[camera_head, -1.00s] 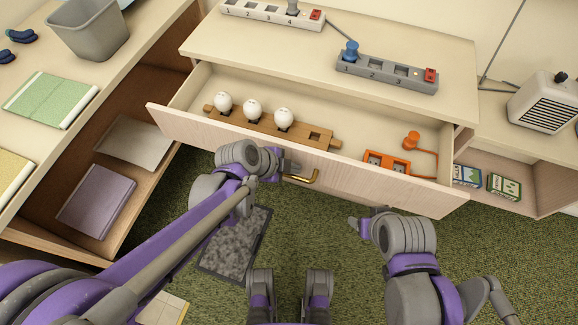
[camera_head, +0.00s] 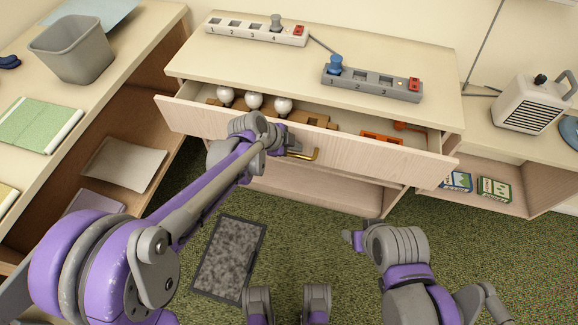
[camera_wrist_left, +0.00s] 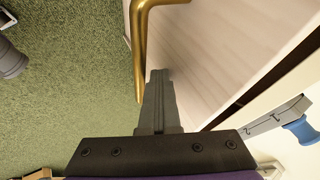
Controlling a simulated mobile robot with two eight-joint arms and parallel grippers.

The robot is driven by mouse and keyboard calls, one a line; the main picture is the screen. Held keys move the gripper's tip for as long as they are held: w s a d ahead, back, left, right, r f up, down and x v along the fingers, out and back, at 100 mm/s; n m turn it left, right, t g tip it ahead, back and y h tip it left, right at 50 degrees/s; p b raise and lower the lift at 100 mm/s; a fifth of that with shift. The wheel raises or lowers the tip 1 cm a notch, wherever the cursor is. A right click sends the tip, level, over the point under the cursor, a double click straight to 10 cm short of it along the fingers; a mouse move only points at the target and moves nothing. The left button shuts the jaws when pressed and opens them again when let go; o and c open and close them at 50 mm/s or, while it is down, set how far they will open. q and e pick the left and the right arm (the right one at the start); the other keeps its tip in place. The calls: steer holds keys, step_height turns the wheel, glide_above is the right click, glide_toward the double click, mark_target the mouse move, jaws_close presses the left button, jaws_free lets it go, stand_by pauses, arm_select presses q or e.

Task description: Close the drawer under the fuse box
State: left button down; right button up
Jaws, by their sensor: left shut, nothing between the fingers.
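The pale wood drawer (camera_head: 300,135) sticks partly out of the cabinet below a top carrying power strips. Its brass handle (camera_head: 303,154) is on the front panel; it also shows in the left wrist view (camera_wrist_left: 140,45). My left gripper (camera_head: 288,138) is shut and empty at the drawer front, beside the handle. In the left wrist view its closed fingers (camera_wrist_left: 158,76) lie close to the panel; contact cannot be told. Inside the drawer are a wooden holder with white bulbs (camera_head: 254,101) and an orange socket block (camera_head: 381,138). My right gripper (camera_head: 352,239) hangs over the carpet, away from the drawer.
A white strip (camera_head: 255,30) and a grey strip with a blue plug (camera_head: 372,83) lie on the cabinet top. A side desk with a grey bin (camera_head: 72,48) stands left, a heater-like box (camera_head: 535,103) right. A grey mat (camera_head: 228,260) lies on the carpet.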

arm_select(q)
steer(key=w+d, duration=0.1)
steer(key=w, duration=0.2)
steer(key=w+d, duration=0.1)
steer(key=w, duration=0.3)
steer(key=w+d, duration=0.1)
steer(key=w, duration=0.2)
steer(key=shift+w+d, duration=0.25)
steer(key=shift+w+r, duration=0.1)
steer(key=shift+w, duration=0.25)
steer(key=shift+d+r+p, duration=0.1)
steer(key=shift+r+p, duration=0.05)
steer(key=shift+p, duration=0.15)
